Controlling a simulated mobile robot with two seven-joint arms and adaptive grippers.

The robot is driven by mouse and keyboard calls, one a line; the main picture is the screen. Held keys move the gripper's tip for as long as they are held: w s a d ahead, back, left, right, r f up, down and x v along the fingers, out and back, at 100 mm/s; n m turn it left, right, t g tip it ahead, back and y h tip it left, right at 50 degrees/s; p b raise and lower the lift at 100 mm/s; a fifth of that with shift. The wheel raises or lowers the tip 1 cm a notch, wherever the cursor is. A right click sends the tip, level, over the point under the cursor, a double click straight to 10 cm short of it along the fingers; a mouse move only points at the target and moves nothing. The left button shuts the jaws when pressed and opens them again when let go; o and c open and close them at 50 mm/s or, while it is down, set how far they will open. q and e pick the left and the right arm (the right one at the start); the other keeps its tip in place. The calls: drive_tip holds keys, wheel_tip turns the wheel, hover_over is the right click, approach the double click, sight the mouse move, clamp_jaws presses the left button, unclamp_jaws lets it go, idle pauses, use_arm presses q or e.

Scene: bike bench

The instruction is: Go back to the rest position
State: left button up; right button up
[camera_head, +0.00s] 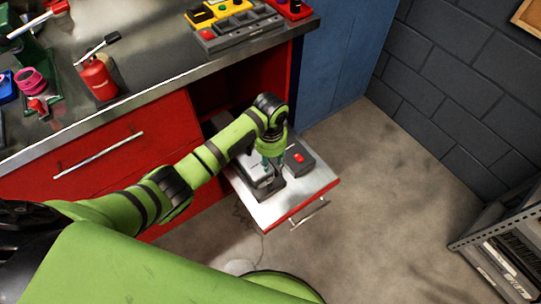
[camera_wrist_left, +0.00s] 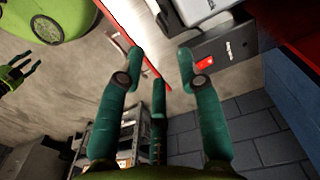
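My left arm reaches across the head view from the left, and its gripper (camera_head: 270,150) points down over the open drawer (camera_head: 285,205). In the left wrist view the teal fingers of my left gripper (camera_wrist_left: 160,68) are spread apart with nothing between them. A dark grey box with a red patch (camera_head: 300,157) lies in the drawer beside the gripper; it also shows in the left wrist view (camera_wrist_left: 225,45). A grey and white item (camera_head: 257,172) is partly hidden under the gripper. My right gripper (camera_wrist_left: 18,76) shows at the left of the wrist view, fingers apart and empty.
The red bench has a grey top (camera_head: 150,82) with a red canister (camera_head: 98,78), a pink roll (camera_head: 31,80) and a grey tray (camera_head: 238,32). A blue cabinet (camera_head: 340,50) stands beside it. A metal shelf (camera_head: 500,245) is at the right. The floor between is clear.

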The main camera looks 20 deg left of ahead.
use_arm(q)
drive_tip(key=shift+r, duration=0.7)
drive_tip(key=shift+s+f, duration=0.1)
drive_tip(key=s+d+f+n+t+h, duration=0.1)
drive_tip(key=s+d+f+n+h, duration=0.1)
drive_tip(key=s, duration=0.9)
drive_tip(key=s+a+r+n+t+y, duration=0.1)
drive_tip(key=s+a+r+n, duration=0.1)
drive_tip(key=s+a+r, duration=0.3)
drive_tip(key=s+a+r+n+t+y, duration=0.1)
drive_tip(key=s+a+n+t, duration=0.15)
drive_tip(key=s, duration=0.45)
wheel_tip(320, 180, down, 23)
drive_tip(key=s+g, duration=0.2)
drive_tip(key=s+a+f+g, duration=0.1)
drive_tip(key=s+a+f, duration=0.2)
drive_tip(key=s+f, duration=1.1)
drive_tip(key=shift+s, duration=0.65)
